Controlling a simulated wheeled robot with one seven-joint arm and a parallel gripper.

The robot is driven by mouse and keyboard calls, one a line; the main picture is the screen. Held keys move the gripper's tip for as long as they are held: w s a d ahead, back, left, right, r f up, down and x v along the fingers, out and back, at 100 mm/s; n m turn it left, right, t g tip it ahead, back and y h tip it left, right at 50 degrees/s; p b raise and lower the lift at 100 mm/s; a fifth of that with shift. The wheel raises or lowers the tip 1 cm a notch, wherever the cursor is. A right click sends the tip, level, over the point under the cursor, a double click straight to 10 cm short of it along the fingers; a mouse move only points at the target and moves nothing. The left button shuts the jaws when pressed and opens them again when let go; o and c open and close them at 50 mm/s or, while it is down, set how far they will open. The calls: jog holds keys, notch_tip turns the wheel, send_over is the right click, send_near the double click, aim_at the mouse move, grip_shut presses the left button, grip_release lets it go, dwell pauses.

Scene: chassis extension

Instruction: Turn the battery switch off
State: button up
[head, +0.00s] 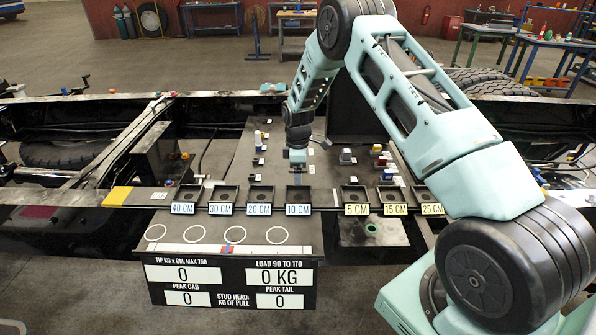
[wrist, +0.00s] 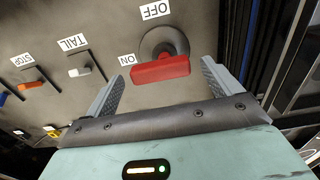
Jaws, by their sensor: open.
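The battery switch has a red handle (wrist: 160,68) on a round dark base (wrist: 164,42), mounted on a grey panel. An OFF label (wrist: 156,11) and an ON label (wrist: 127,59) sit beside it; the handle's left end lies near ON. My gripper (wrist: 162,73) is open, its two grey fingers to the left and right of the red handle in the wrist view, with gaps on both sides. I cannot tell whether the fingertips reach handle depth. In the head view my gripper (head: 298,166) hangs over the panel behind the 10 CM tray; the switch is not clear there.
An orange STOP switch (wrist: 28,85) and a white TAIL switch (wrist: 79,72) sit left of the battery switch. Black trays (head: 260,194) with distance labels line the panel's front. Dark rails and cables lie right of the panel in the wrist view.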

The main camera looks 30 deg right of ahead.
jog(key=shift+f, duration=0.35)
jog(key=c, duration=1)
